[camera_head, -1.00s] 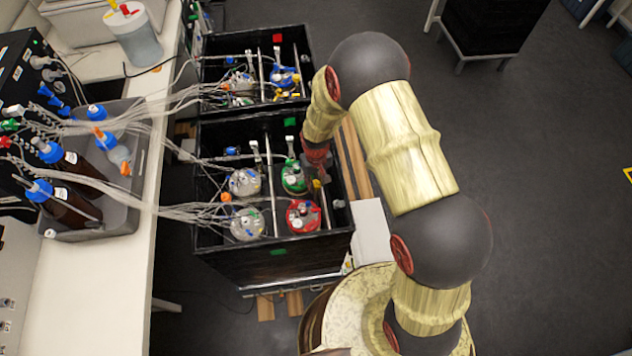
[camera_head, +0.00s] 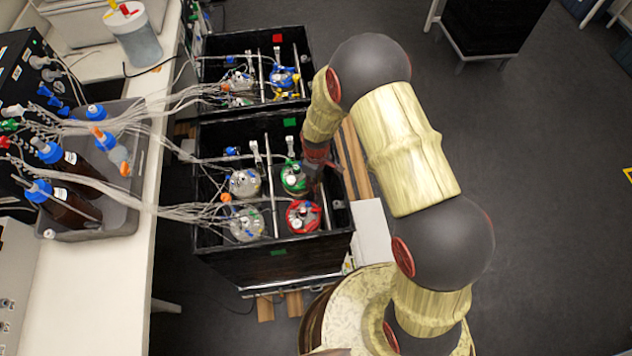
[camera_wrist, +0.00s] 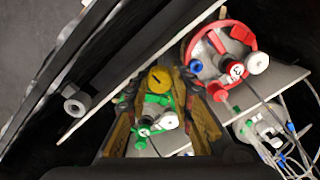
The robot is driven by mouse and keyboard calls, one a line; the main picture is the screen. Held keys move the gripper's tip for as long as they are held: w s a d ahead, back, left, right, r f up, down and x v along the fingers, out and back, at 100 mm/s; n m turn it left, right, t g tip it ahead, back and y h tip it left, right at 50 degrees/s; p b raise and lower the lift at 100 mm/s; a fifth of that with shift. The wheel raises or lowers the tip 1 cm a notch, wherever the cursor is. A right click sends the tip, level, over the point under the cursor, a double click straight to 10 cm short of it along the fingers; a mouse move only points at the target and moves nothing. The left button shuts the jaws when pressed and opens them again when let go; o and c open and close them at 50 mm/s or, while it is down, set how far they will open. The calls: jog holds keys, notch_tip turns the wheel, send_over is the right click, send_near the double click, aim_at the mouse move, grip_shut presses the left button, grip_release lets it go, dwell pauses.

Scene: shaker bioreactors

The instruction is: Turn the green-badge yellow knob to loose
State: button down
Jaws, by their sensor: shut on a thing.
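The yellow knob (camera_wrist: 160,79) is a small round disc with a dark slot, seen in the wrist view at the edge of the black box. My gripper (camera_wrist: 161,88) has its brown fingers on either side of the knob and is shut on it. In the head view my gripper (camera_head: 317,163) is low inside the right side of the front box (camera_head: 270,262), and the knob is hidden there. Green badges (camera_head: 278,252) mark this box.
A green-lidded vessel (camera_head: 293,179) stands close to my gripper; its lid shows between the fingers in the wrist view. A red-lidded vessel (camera_head: 304,215) is just nearer. Clear tubes (camera_head: 180,212) run left to the bench. The rear box bears a red badge (camera_head: 277,38).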

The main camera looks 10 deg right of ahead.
dwell(0.4)
jog(key=c, duration=1.5)
grip_release()
jog(key=shift+c, duration=0.2)
notch_tip(320, 180, up, 12)
